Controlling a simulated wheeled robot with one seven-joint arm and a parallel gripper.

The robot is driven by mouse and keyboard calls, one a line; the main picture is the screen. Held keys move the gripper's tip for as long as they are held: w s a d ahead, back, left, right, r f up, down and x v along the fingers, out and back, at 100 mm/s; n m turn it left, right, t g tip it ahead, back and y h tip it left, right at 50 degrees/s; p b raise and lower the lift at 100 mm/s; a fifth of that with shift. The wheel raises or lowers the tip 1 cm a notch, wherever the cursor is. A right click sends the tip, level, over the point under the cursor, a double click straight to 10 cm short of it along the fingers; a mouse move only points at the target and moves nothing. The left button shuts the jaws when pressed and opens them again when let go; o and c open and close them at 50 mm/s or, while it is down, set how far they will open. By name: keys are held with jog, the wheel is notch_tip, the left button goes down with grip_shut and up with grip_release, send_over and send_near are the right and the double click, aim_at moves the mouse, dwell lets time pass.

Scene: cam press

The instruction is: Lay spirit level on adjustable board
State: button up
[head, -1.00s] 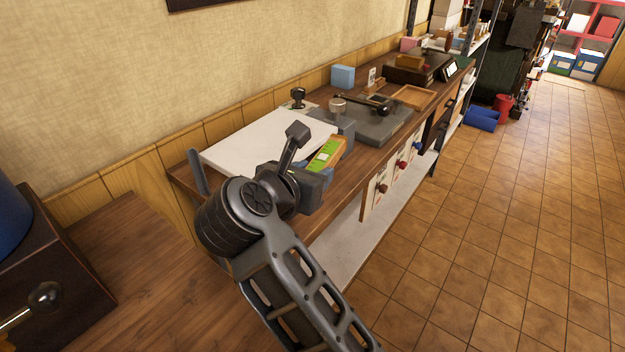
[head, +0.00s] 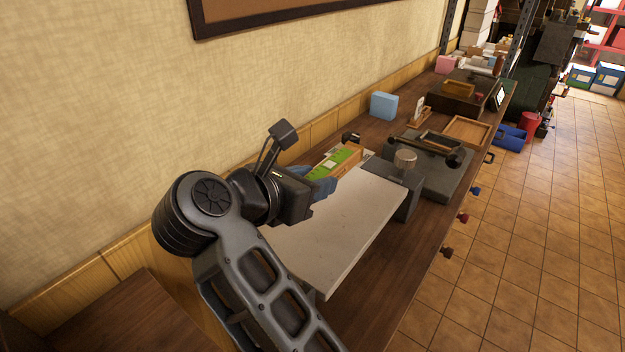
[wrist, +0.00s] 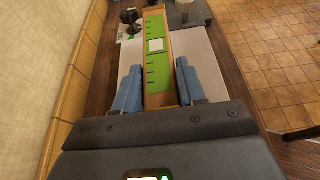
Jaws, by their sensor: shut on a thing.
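The spirit level (head: 338,162) is a long wood-coloured bar with a bright green face. It also shows in the wrist view (wrist: 157,65), pointing away from me, with dark marks and a pale square on the green. My gripper (wrist: 161,85) has its two blue fingers shut on the near part of the level, one on each side. The gripper also shows in the head view (head: 318,187). The adjustable board (head: 345,225) is a white slab below and to the right of the level. The level is over its wall side; whether they touch is not clear.
A grey block with a round knob (head: 404,160) stands at the board's far end. Beyond it are a dark grey press base (head: 440,180), a wooden tray (head: 467,131) and a blue box (head: 384,105). The wall runs close along the left.

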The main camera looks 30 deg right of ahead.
aim_at(312, 224)
jog(key=shift+f, duration=0.15)
jog(key=shift+f+b, duration=1.5)
jog(key=shift+f, duration=1.25)
jog(key=shift+f+b, duration=0.5)
jog(key=o, duration=1.2)
jog(key=shift+v, duration=3.9)
jog(key=shift+r, duration=0.1)
jog(key=shift+s, duration=0.15)
